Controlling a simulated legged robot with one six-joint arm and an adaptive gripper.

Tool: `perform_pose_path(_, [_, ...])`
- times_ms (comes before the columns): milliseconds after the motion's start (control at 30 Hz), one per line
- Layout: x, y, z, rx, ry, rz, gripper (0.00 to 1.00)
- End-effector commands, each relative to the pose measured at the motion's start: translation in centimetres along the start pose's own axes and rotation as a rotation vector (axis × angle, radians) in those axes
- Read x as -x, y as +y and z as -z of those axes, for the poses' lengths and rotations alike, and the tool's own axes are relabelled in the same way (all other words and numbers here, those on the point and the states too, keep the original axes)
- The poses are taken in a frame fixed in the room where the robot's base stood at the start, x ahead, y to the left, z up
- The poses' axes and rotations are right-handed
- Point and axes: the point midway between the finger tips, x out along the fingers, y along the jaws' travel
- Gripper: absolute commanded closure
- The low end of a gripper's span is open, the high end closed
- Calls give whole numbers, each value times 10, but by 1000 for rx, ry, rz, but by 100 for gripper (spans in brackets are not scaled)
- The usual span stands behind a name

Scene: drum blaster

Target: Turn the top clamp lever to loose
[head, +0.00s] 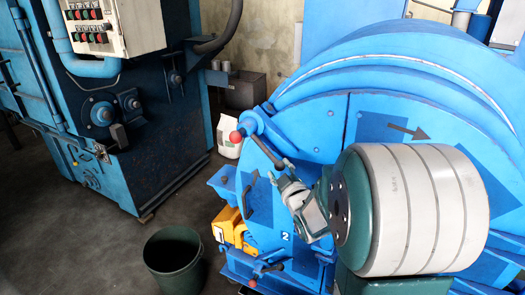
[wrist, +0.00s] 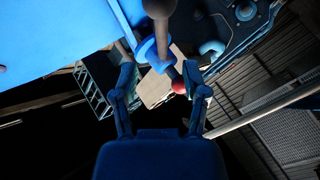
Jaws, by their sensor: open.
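The top clamp lever has a red ball knob (head: 236,137) beside a blue clamp body (head: 249,122) at the upper left rim of the blue drum door (head: 310,125). My gripper (head: 280,173) is in front of the door, below and right of the knob. In the wrist view my gripper (wrist: 160,75) is open, its fingers spread. The knob appears between them, close to the right finger; contact cannot be told.
A lower red-knobbed lever (head: 252,283) and a yellow part (head: 232,228) sit on the door's left side. A dark green bin (head: 174,262) stands on the floor below. A blue machine with a control box (head: 115,22) is at left. Floor between is open.

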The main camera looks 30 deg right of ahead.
Motion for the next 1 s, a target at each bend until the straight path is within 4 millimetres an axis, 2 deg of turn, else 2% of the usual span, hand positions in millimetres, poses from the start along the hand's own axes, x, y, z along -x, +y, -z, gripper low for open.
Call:
perform_pose_path(300, [-59,-4,2,1,0,3,42])
perform_pose_path(433, [-78,-3,2,1,0,2,42])
perform_pose_path(600, [-91,-3,2,1,1,2,42])
perform_pose_path(867, [-93,-3,2,1,0,1,42])
perform_pose_path(900, [-93,-3,2,1,0,1,51])
perform_pose_path(967, [-93,-3,2,1,0,1,78])
perform_pose_path(1000, [-93,-3,2,1,0,1,96])
